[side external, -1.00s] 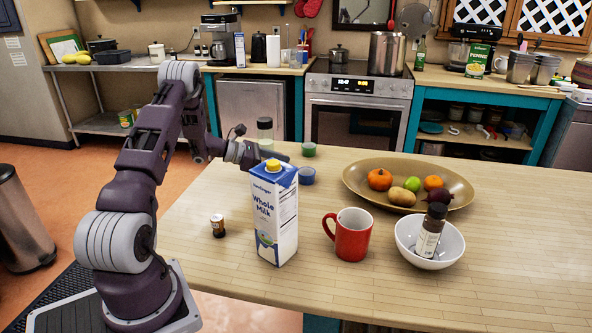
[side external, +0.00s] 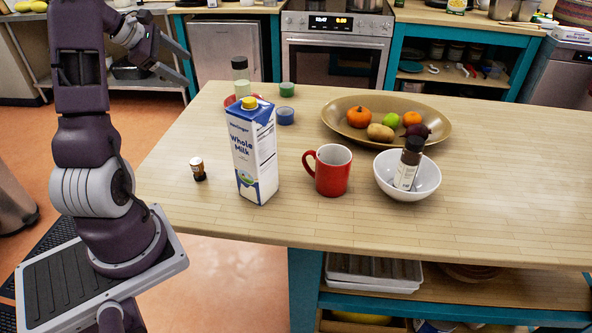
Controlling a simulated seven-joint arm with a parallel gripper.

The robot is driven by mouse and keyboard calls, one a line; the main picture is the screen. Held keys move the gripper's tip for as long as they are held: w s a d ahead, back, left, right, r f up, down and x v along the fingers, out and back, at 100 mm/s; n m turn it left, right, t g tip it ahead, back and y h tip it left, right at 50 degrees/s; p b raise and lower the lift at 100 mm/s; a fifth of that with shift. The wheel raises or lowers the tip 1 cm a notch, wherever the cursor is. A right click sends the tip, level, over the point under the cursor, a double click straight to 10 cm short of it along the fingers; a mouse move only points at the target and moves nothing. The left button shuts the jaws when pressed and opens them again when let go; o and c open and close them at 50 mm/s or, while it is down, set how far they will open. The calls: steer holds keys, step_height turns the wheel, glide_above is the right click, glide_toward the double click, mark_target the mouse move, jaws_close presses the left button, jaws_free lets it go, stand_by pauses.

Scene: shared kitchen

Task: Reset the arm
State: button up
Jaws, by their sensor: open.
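My arm stands upright at the left, on its base beside the wooden counter (side external: 400,225). My gripper (side external: 186,70) is up at the top left, left of the counter and apart from everything on it. Its two fingers are spread and point to the right and downward, with nothing seen between them. The top of my arm is cut off by the picture's edge.
On the counter stand a milk carton (side external: 250,152), a small brown bottle (side external: 197,169), a red mug (side external: 333,171), a white bowl (side external: 425,182) holding a dark-capped bottle (side external: 408,163), and a gold fruit platter (side external: 345,128). The counter's right part is clear.

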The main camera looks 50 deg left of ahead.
steer(key=d+r+m+g+h, duration=0.1)
steer(key=d+m, duration=0.4)
steer(key=d, duration=0.6)
steer(key=d+r+m+g+h, duration=0.1)
steer(key=d+r+m, duration=0.3)
steer(key=d, duration=0.7)
steer(key=d+r+m+g+h, duration=0.1)
steer(key=d+r+m, duration=0.2)
steer(key=d+m, duration=0.4)
steer(key=shift+d+h, duration=0.3)
steer(key=shift+d, duration=1.75)
steer(key=s+d+f+m+y, duration=0.3)
steer(key=s+d+m, duration=0.6)
steer(key=s+m, duration=0.2)
steer(key=shift+s+m, duration=0.15)
steer(key=shift+m, duration=0.65)
steer(key=shift+f, duration=0.1)
